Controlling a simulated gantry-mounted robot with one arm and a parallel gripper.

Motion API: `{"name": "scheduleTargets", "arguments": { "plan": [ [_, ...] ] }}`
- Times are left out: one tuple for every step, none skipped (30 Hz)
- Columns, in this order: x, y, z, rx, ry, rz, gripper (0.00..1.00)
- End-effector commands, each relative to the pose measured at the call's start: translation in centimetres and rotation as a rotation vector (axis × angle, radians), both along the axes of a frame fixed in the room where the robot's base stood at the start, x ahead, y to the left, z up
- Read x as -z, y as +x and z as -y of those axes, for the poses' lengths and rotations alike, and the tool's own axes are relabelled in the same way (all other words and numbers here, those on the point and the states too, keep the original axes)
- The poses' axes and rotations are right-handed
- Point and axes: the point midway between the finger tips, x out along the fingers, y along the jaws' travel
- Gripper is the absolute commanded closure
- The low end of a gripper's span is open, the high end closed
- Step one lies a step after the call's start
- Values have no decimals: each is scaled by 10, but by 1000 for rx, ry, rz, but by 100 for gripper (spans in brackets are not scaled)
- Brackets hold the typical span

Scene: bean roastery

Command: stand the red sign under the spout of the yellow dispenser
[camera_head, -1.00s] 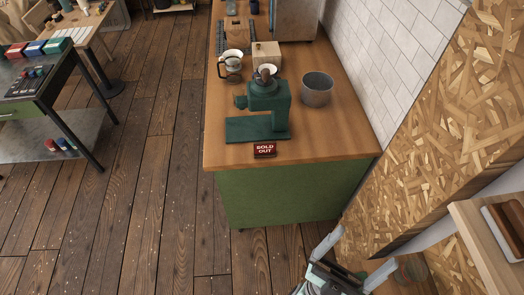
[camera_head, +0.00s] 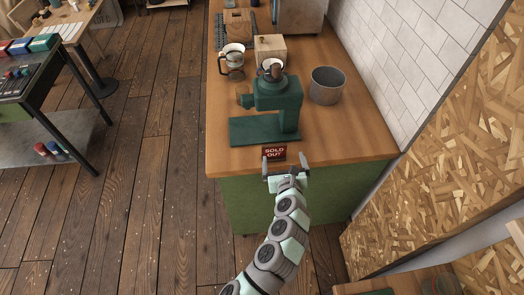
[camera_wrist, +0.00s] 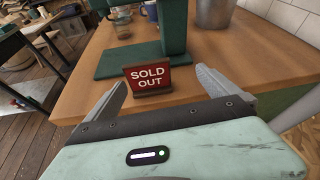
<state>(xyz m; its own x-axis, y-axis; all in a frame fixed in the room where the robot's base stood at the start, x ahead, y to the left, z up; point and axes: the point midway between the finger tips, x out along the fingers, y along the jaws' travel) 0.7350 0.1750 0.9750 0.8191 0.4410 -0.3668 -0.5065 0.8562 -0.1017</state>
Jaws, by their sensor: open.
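The red sign (camera_head: 275,152), lettered "SOLD OUT", stands upright at the near edge of the wooden counter, in front of a green machine. It also shows in the wrist view (camera_wrist: 151,76) on a dark base. My gripper (camera_head: 285,162) is open and empty just in front of the sign. In the wrist view the fingers (camera_wrist: 160,82) point at the sign, the left fingertip close to its left edge and the right one with a wider gap. I cannot tell whether either finger touches it. No yellow dispenser is in view.
The green machine (camera_head: 277,105) has a flat base (camera_head: 250,130) just behind the sign. A grey metal bucket (camera_head: 326,86), a wooden box (camera_head: 271,48) and a glass carafe (camera_head: 232,62) stand farther back. The counter (camera_head: 340,135) is clear to the right. A tiled wall borders it.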

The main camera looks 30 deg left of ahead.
Motion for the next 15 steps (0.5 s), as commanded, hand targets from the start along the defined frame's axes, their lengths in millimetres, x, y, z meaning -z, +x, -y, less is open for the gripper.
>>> {"name": "scheduleTargets", "arguments": {
  "plan": [
    [0, -2, -7, -13, 38, -27, 0],
    [0, -4, -11, -22, 54, -43, 0],
    [0, -5, -14, -28, 69, -56, 0],
    [0, -5, -16, -31, 76, -63, 0],
    [0, -5, -17, -33, 81, -67, 0],
    [1, -4, -19, -34, 84, -70, 0],
    [2, -2, -20, -34, 84, -70, 0],
    [3, -1, -22, -35, 83, -71, 0],
    [4, 2, -23, -35, 81, -69, 0],
    [5, 5, -25, -35, 80, -68, 0],
    [6, 9, -26, -34, 80, -66, 0],
    [9, 13, -29, -34, 79, -67, 0],
    [10, 16, -31, -34, 79, -67, 0],
    [12, 20, -33, -35, 79, -68, 0],
    [13, 24, -37, -36, 79, -66, 0]
  ]
}}
